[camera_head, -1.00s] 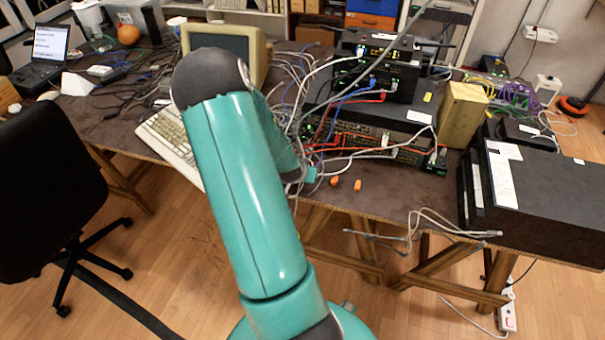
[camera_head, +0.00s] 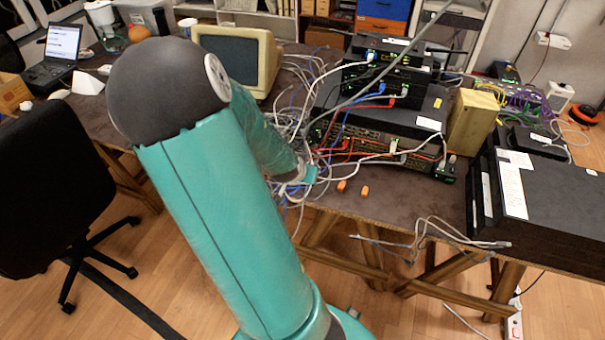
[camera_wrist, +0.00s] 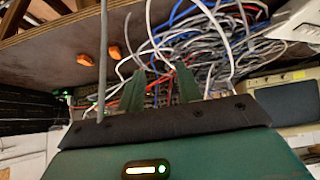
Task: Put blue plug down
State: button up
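My gripper (camera_wrist: 158,92) shows in the wrist view with its two green fingers apart. Cables show behind and between the fingers, and I make out no plug held there. In the head view the end of my arm is at the table's front edge, beside the cable tangle, and its fingers are mostly hidden. A blue cable end (camera_head: 382,89) sits at the front of the stacked network devices. Blue cables (camera_wrist: 187,12) also run through the tangle in the wrist view. I cannot tell which blue end is the task's plug.
Two orange plugs (camera_head: 353,188) lie on the table (camera_head: 400,205) right of my gripper. Stacked network devices (camera_head: 385,125) stand behind, with a beige box (camera_head: 473,120) and black cases (camera_head: 550,195) to the right. A beige monitor (camera_head: 240,55) is at the back left. Loose grey cables hang over the front edge.

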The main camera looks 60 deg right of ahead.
jog(key=shift+a+r, duration=0.2)
jog(key=shift+r, duration=0.05)
jog(key=w+a+r+n+t+y, duration=0.1)
jog(key=w+a+r+n+y, duration=0.2)
jog(key=a, duration=0.4)
jog(key=w+a+r+n+t+y, duration=0.1)
jog(key=w+a+r+t, duration=0.15)
jog(key=w+a, duration=0.35)
jog(key=w+a+r+n+t+y, duration=0.1)
jog(key=w+a+r+n+y, duration=0.15)
jog(key=a, duration=0.45)
jog(key=s+a+r+n, duration=0.4)
jog(key=a+r, duration=0.3)
jog(key=a, duration=0.3)
jog(key=s+a+r+n+y, duration=0.1)
jog(key=s+a+r+n, duration=0.2)
jog(key=a+r+n, duration=0.2)
jog(key=a+r, duration=0.3)
jog(key=a, duration=0.3)
jog(key=shift+s+n, duration=0.35)
